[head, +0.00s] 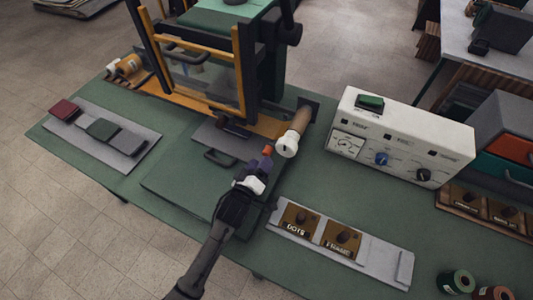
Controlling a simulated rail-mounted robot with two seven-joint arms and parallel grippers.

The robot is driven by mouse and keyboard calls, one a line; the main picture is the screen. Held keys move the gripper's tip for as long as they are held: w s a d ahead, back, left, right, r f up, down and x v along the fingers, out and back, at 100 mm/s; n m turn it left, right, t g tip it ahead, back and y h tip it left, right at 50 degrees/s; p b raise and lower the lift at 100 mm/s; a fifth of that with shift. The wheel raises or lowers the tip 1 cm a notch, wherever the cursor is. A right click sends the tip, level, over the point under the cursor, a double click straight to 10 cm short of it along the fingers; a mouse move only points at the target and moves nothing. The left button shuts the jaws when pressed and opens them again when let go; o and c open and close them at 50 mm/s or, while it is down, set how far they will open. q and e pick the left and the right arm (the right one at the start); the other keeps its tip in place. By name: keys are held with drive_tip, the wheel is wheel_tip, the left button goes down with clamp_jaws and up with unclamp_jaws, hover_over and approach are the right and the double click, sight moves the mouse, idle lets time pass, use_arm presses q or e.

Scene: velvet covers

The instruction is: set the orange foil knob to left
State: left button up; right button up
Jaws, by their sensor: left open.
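A small orange piece (267,151), which looks like the orange foil knob, shows near the middle of the head view, just left of a white roller end (287,145). Its pointing direction is too small to read. My left gripper (257,171) is open, its arm coming up from the bottom edge. Its fingertips are close below the orange piece; I cannot tell whether they touch it. A white part and a dark purplish part show at the fingers and hide some of the surface there. My right gripper is not in view.
A press with a yellow frame (246,75) stands behind. A white control box (402,128) with a green switch, a blue knob (381,158) and a black knob (423,174) is at right. A grey tray (378,262) with brown plates lies in front. Green tabletop (310,185) is clear between.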

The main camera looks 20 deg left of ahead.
sight(266, 153)
use_arm(q)
drive_tip(key=shift+w+d, duration=0.15)
drive_tip(key=shift+w, duration=2.2)
drive_tip(key=shift+c, duration=0.3)
clamp_jaws()
